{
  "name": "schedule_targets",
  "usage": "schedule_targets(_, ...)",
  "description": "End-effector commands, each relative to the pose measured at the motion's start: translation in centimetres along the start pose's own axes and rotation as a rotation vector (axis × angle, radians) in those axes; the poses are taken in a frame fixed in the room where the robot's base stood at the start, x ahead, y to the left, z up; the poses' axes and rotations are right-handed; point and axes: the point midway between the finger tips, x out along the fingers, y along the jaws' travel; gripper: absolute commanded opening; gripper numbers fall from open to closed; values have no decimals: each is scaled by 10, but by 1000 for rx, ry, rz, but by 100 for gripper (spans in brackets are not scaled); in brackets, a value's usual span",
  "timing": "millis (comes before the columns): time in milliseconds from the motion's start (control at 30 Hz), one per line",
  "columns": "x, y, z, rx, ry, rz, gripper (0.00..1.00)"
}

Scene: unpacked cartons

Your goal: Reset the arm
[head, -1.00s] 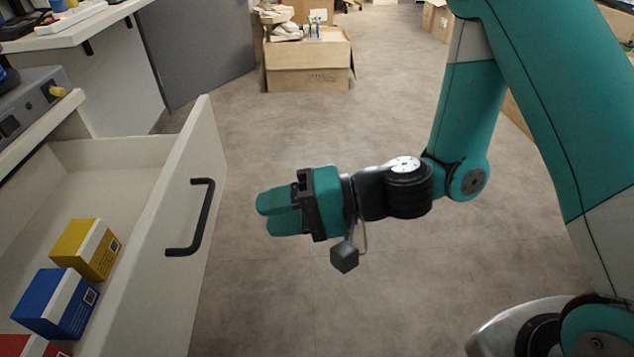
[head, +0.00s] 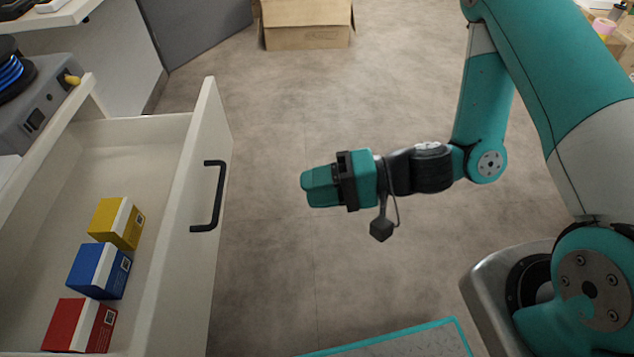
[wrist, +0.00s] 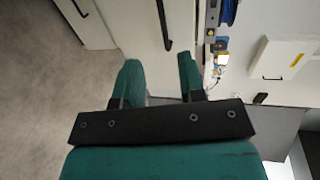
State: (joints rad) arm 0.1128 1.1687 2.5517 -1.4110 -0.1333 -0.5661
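My gripper (head: 306,188) hangs above the floor to the right of the open drawer, pointing left toward it. In the wrist view its two teal fingers (wrist: 160,72) stand apart with nothing between them, so it is open and empty. My arm runs from the gripper up to the right and is clear of the furniture.
The open drawer (head: 196,262) with a black handle (head: 219,196) holds a yellow box (head: 116,222), a blue box (head: 98,271) and a red box (head: 80,325). A carton (head: 307,25) stands on the floor behind. The floor (head: 290,110) around my gripper is clear.

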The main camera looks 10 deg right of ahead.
Motion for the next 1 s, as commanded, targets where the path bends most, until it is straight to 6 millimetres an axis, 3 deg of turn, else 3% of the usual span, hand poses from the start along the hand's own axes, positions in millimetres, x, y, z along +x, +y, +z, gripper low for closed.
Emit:
schedule_targets(367,0,-4,1,-18,-18,5,37)
schedule_targets(667,-7,-58,34,-293,-323,156,37)
schedule_targets(1000,-57,-108,66,-567,-535,577,37)
